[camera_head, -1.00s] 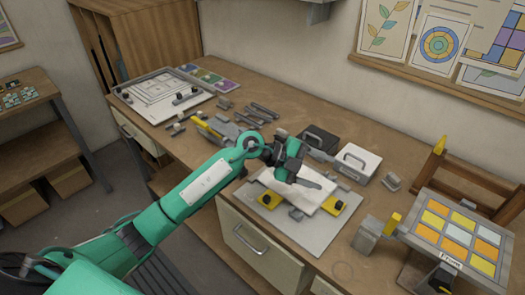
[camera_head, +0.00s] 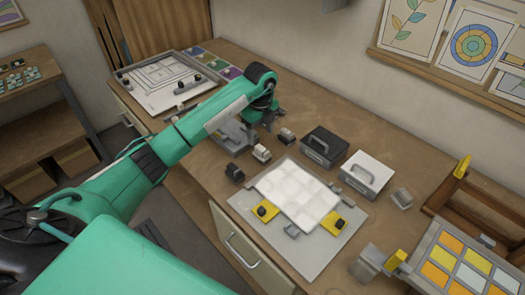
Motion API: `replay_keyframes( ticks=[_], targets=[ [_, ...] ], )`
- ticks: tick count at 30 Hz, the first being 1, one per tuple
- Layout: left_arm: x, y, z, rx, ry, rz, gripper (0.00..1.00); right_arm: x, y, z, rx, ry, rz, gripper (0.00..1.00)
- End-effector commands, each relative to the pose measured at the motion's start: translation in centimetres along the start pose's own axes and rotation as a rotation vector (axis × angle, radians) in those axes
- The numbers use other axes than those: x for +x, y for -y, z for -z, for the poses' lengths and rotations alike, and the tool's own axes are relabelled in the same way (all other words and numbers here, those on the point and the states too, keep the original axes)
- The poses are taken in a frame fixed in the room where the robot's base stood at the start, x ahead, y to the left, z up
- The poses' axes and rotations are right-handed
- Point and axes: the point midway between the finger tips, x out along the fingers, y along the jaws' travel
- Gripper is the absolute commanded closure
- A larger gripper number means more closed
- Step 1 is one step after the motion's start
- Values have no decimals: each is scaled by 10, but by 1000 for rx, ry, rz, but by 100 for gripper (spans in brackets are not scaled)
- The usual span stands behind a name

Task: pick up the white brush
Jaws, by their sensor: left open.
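My left arm reaches in from the left across the wooden workbench. My left gripper (camera_head: 268,122) points down over the tool area in the back middle of the bench, and its fingers are small and partly hidden by the wrist. It is open, and I see nothing held in it. I cannot make out the white brush; the arm and wrist cover much of the area around the gripper. My right gripper is not in view.
A white panel (camera_head: 297,196) with yellow-based clamps lies on a grey board (camera_head: 318,262). A black box (camera_head: 323,147) and a white box (camera_head: 367,174) stand behind it. Small grey blocks (camera_head: 262,153) stand near the gripper. A colored tile panel (camera_head: 462,262) is at right.

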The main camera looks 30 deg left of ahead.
Motion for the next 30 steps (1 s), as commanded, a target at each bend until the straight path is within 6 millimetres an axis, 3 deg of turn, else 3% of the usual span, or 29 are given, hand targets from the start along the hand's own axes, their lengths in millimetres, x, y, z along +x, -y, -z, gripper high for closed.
replay_keyframes(
  ticks=[2,5,10,15,22,30],
  targets=[
    [13,-1,1,-1,-3,-3,36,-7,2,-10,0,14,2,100],
    [26,0,1,0,-2,-1,36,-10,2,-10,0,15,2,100],
    [36,0,2,2,-2,1,36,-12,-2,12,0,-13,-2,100],
    [52,-3,6,1,-4,-2,36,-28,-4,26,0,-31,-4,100],
    [82,-3,7,1,-2,0,36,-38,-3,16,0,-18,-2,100],
    [86,-3,7,2,-1,3,36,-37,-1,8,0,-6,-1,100]
  ],
)
